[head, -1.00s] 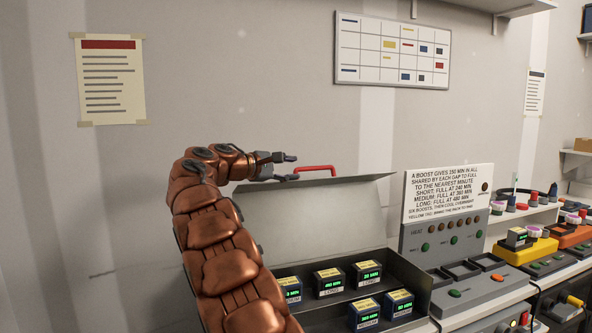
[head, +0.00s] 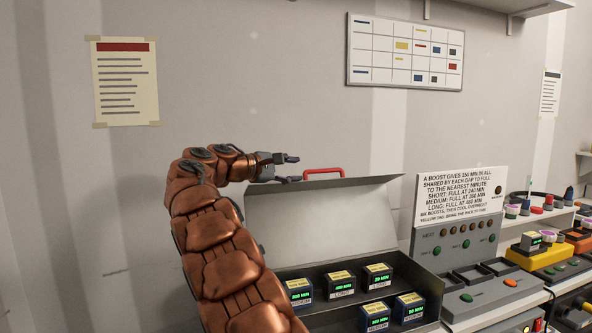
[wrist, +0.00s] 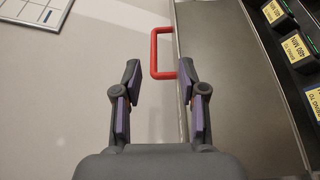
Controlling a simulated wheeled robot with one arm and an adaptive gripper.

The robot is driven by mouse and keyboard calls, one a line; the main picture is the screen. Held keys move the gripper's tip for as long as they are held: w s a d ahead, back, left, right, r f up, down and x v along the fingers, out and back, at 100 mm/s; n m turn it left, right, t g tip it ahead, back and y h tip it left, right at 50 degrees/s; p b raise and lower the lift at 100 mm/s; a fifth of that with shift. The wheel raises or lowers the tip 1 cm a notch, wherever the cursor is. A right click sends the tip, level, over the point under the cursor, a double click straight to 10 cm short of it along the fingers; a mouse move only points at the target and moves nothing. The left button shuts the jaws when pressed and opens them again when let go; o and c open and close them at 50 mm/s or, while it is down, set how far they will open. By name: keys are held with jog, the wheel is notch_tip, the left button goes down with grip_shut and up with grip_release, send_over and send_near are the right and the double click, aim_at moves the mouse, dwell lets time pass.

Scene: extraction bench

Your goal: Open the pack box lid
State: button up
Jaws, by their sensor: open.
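The pack box (head: 428,290) is a dark grey metal box on the bench. Its lid (head: 335,222) stands raised at the back, and several labelled packs sit inside. A red handle (head: 323,171) is on the lid's top edge. It also shows in the wrist view (wrist: 154,54), just beyond my fingertips. My gripper (head: 290,169) is open and empty, to the left of the handle and apart from it. In the wrist view my gripper (wrist: 161,80) has its two fingers spread, with the lid's edge passing on the right side between them.
A grey charger panel (head: 455,240) with printed text stands right of the box. Several devices, including a yellow one (head: 535,257), stand further right. The wall behind holds a chart (head: 404,50) and a paper notice (head: 124,82).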

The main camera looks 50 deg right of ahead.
jog(key=shift+p+v, duration=0.8)
jog(key=shift+v, duration=2.15)
jog(key=shift+w+d+r, duration=0.1)
jog(key=shift+w+r, duration=0.05)
jog(key=shift+r, duration=0.05)
jog(key=shift+r+p, duration=0.1)
jog(key=shift+p, duration=0.3)
